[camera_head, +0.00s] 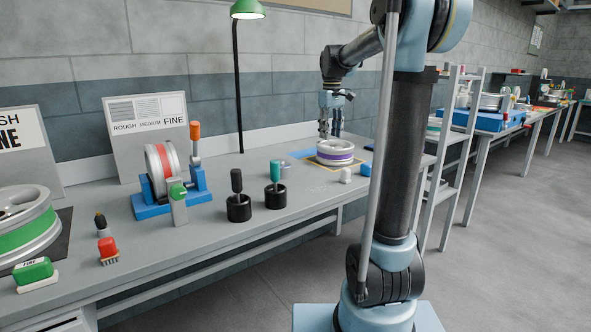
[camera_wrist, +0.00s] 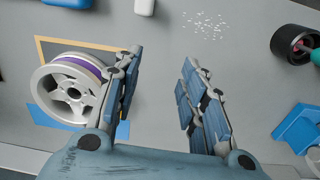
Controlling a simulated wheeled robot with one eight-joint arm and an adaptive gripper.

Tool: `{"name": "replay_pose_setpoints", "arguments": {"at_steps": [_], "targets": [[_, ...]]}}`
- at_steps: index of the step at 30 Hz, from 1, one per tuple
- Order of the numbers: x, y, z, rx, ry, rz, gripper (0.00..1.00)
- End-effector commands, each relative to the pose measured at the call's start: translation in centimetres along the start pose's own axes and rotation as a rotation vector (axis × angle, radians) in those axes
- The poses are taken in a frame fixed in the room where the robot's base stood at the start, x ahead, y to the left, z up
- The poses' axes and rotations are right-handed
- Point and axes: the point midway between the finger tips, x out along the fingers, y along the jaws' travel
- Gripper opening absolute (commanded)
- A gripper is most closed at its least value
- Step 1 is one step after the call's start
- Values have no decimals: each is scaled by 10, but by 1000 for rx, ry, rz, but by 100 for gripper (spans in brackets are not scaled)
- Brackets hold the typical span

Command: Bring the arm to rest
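My gripper (camera_head: 331,115) is above the workbench (camera_head: 255,160) at its far end. In the wrist view my gripper (camera_wrist: 155,95) has its two fingers well apart, with only bare bench between them. A wheel with a purple band (camera_head: 334,153) lies flat just below it in the head view. In the wrist view the purple-banded wheel (camera_wrist: 68,90) is left of the fingers, apart from the grip and partly behind the left finger. It lies over a tan-outlined square (camera_wrist: 90,46) and a blue patch.
A red-banded wheel (camera_head: 161,168) stands upright in a blue holder (camera_head: 172,208). Two black cups (camera_head: 239,208) with tools stand at the bench's middle. A green-banded wheel (camera_head: 26,240) sits at the left. A white shelf rack (camera_head: 447,165) stands right.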

Motion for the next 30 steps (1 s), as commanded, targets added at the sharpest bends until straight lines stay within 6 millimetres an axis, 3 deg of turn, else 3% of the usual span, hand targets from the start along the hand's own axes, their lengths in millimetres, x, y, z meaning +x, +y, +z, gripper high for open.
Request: {"name": "replay_pose_setpoints", "arguments": {"at_steps": [8, 14, 23, 30], "targets": [[10, -17, 50, 69, 19, 8, 38], [28, -37, 105, 148, 41, 15, 38], [68, -69, 182, 267, 76, 26, 38], [112, -97, 238, 360, 104, 32, 38]]}}
